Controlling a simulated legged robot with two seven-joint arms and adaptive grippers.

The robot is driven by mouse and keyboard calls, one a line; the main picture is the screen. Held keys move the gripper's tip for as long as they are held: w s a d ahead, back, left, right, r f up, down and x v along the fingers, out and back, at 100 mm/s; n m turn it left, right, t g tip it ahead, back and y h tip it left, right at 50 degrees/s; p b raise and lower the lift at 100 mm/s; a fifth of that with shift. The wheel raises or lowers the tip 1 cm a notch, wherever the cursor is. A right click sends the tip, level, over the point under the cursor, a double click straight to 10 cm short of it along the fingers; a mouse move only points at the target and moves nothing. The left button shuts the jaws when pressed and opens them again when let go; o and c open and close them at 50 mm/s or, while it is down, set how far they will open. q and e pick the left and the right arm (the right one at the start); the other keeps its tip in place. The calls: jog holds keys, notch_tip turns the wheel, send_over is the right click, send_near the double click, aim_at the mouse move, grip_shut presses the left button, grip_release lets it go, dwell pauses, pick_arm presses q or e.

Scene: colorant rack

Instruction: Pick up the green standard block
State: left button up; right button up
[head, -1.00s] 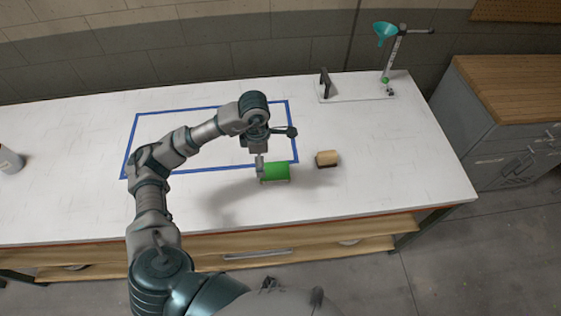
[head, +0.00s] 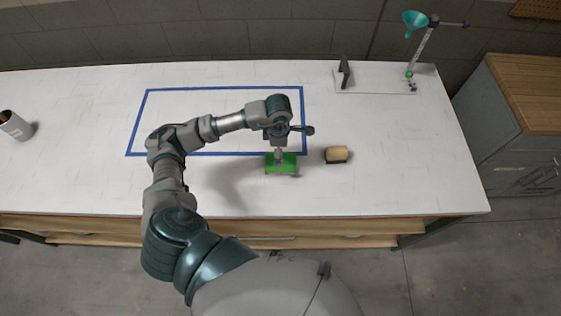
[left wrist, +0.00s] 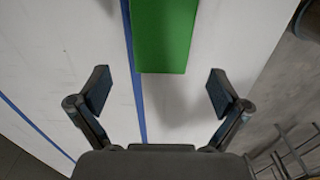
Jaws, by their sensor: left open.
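The green block (head: 281,167) lies on the white table, by the lower right corner of the blue outline. My left gripper (head: 278,158) is above it in the head view and overlaps its far part. In the left wrist view the green block (left wrist: 164,35) is at the top centre, beyond the fingertips. There the left gripper (left wrist: 159,92) is open, with its fingers wide apart and nothing between them. The block's top end is cut off by the wrist view's edge. My right gripper is in neither view.
A tan block (head: 337,154) lies just right of the green block. A stand with a teal funnel (head: 414,21) is at the back right of the table (head: 400,180). A white cylinder (head: 15,126) is at the far left. The blue outline (head: 136,120) encloses bare table.

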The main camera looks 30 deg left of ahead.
aim_at(289, 159)
pick_arm(q)
jog(key=shift+f, duration=0.7)
jog(key=shift+d+f, duration=0.1)
jog(key=shift+f, duration=0.45)
jog(key=f, duration=0.1)
jog(key=f+p, duration=0.1)
jog(key=f, duration=0.1)
jog(key=shift+w+d+f, duration=0.1)
jog(key=shift+d+f, duration=0.2)
jog(key=shift+d, duration=0.1)
jog(key=shift+f, duration=0.5)
jog(key=shift+a, duration=0.15)
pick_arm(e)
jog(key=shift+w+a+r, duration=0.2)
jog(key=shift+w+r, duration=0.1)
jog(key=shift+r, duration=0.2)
pick_arm(q)
jog(key=c, duration=1)
